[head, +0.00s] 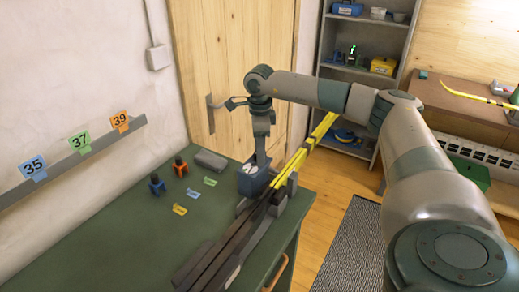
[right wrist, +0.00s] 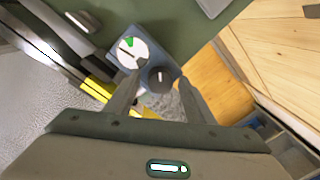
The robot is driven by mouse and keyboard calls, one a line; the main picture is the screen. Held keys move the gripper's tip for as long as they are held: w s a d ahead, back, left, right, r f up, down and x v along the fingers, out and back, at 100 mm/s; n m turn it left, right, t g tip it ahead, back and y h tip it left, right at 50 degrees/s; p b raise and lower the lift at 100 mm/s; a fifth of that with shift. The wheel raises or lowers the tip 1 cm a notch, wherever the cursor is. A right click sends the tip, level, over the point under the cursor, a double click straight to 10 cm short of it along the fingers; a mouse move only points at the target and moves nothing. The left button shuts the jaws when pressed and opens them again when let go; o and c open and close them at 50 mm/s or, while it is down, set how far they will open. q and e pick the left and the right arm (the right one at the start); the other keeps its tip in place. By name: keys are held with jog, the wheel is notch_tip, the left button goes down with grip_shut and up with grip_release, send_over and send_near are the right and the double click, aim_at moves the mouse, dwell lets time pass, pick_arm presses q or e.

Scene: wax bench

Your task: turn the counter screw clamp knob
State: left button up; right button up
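A blue box (head: 251,181) stands on the green counter beside the ski rack. In the right wrist view the box (right wrist: 172,62) has a white dial (right wrist: 133,52) with a green sector and a dark round knob (right wrist: 160,79) with a white mark. My right gripper (head: 259,160) points down at the box top. In the right wrist view its fingers (right wrist: 158,82) are spread, one on each side of the knob, with small gaps seeming to show; contact is hard to tell. My left gripper is not in view.
The green counter (head: 110,235) holds two small blue, black and orange items (head: 157,185), a grey block (head: 210,160) and small tags (head: 180,209). Dark bars and yellow skis (head: 318,135) lie right of the box. A wooden door (head: 225,60) stands behind.

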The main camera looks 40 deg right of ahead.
jog(key=c, duration=0.9)
jog(key=shift+o, duration=0.2)
jog(key=shift+f+m+b, duration=0.1)
jog(key=shift+m+b, duration=0.55)
jog(key=shift+m, duration=0.95)
jog(key=o, duration=1)
jog(key=shift+o, duration=0.2)
jog(key=shift+r, duration=0.3)
